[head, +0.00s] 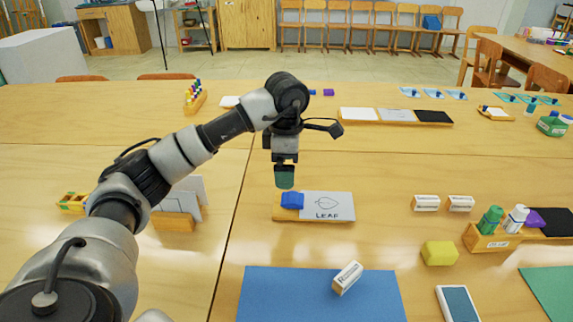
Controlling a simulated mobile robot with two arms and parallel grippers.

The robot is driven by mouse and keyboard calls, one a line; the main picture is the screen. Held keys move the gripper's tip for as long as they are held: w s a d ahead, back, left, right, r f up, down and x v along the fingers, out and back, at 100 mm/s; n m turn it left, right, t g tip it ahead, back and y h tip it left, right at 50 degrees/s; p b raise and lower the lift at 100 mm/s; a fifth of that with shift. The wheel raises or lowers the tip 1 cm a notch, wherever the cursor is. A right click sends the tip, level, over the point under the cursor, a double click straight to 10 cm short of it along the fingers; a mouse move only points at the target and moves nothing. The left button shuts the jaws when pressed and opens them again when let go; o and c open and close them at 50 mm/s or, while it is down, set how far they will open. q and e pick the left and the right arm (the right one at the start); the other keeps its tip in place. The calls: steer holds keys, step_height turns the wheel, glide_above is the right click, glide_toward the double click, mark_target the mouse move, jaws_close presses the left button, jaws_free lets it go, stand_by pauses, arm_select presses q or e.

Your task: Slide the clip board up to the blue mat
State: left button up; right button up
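The clip board (338,214) is a small wooden board on the table, with a blue clip (292,200) at its left end and a white sheet with a leaf outline and the word LEAF. The blue mat (260,301) lies nearer to me, with a strip of bare table between it and the board. My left gripper (285,184) points down just above and behind the blue clip. Its teal-tipped fingers are seen as one block, so their opening is not clear. Contact with the clip cannot be told. My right gripper is out of view.
A white labelled block (347,277) sits on the blue mat. A yellow block (439,253), two white labelled blocks (426,203) and a wooden bottle holder (490,239) stand to the right. A wooden stand with white cards (178,206) is at left, behind my arm.

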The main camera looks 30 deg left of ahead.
mark_target(286, 199)
arm_select(q)
step_height(286, 199, down, 11)
steer(key=shift+r+b, duration=0.1)
steer(key=shift+b, duration=0.55)
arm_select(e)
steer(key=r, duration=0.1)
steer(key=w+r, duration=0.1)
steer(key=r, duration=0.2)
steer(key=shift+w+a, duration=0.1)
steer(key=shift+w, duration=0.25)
arm_select(q)
steer(key=c, duration=0.7)
steer(key=shift+c, duration=0.2)
steer(key=shift+s+d, duration=0.1)
steer(key=shift+s, duration=0.05)
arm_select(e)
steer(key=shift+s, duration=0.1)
